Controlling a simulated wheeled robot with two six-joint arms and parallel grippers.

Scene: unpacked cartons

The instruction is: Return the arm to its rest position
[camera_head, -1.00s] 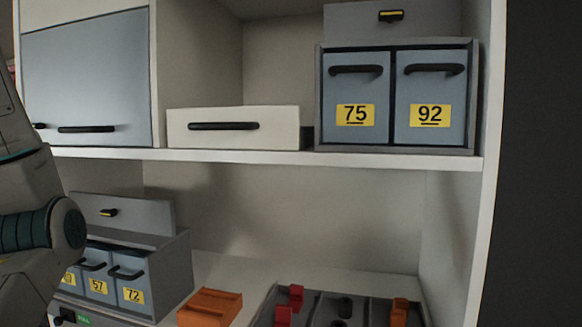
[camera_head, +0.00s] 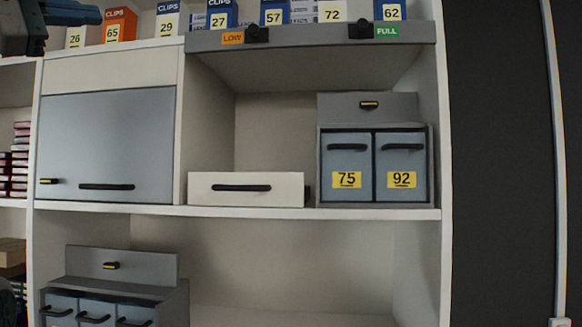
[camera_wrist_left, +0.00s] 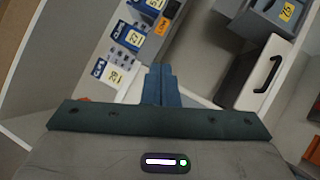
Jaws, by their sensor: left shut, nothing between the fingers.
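My left gripper (camera_head: 72,13) shows at the top left corner of the head view, in front of the upper shelf unit. In the left wrist view its two blue-green fingers (camera_wrist_left: 161,84) are pressed together, with nothing between them. The wrist view is tilted, with boxes and a drawer beyond the fingers. A dark part of my own arm may show at the lower left edge of the head view. My right gripper is in neither view.
The shelf unit (camera_head: 300,212) holds a white drawer (camera_head: 245,190), a grey cabinet (camera_head: 430,170) with drawers 75 and 92, and a closed grey-blue door (camera_head: 105,145). Numbered boxes (camera_head: 222,14) line the top shelf. A lower grey drawer cabinet (camera_head: 120,265) stands below. The lower shelf's right part is clear.

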